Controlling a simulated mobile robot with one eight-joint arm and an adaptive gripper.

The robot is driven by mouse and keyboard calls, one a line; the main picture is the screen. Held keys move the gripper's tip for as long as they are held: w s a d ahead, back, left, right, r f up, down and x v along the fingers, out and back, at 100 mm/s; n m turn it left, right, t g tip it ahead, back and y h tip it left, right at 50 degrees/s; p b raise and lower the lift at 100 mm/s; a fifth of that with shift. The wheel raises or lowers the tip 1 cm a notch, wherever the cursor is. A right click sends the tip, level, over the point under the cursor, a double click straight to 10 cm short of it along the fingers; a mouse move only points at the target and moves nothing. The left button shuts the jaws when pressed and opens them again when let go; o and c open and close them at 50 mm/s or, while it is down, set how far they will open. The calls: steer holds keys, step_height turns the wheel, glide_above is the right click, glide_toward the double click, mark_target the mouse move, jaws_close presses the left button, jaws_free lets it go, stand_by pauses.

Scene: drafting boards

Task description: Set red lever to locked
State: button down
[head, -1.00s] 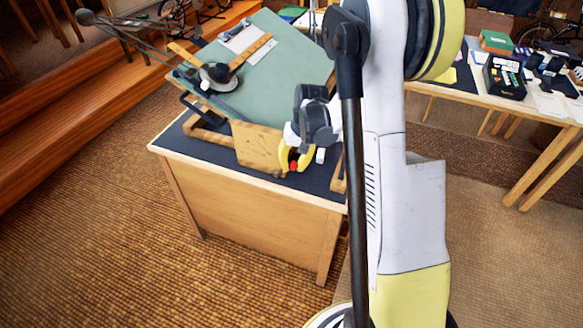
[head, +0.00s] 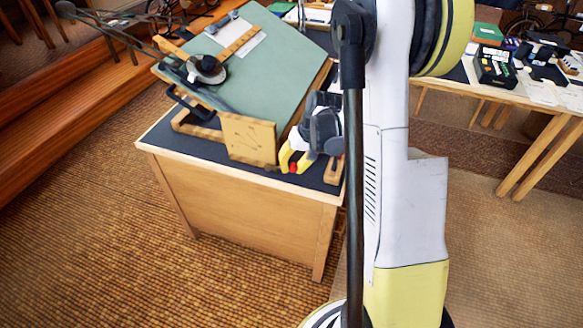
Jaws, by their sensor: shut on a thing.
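A small red lever end (head: 292,168) shows low at the front of the drafting board (head: 262,62), by the right edge of a wooden side panel (head: 248,139). My gripper (head: 290,160), with yellow fingers, is at the red lever, shut on it. The gripper's dark wrist is just to the right and above. Most of the lever is hidden by the fingers. Lock markings cannot be made out at this size.
The board stands tilted on a wooden desk (head: 235,200) with a dark top. A drafting arm with a round head (head: 207,68) and wooden rulers lies on the board. A second table (head: 540,95) with boxes stands at right. Carpet is free in front.

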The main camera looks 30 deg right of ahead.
steer(key=shift+s+d+f, duration=0.1)
steer(key=shift+s+f, duration=0.05)
steer(key=shift+s, duration=0.1)
steer(key=c, duration=1.1)
jaws_free()
steer(key=shift+r, duration=0.25)
steer(key=v, duration=1.1)
steer(key=shift+r, duration=0.3)
steer(key=shift+d, duration=0.1)
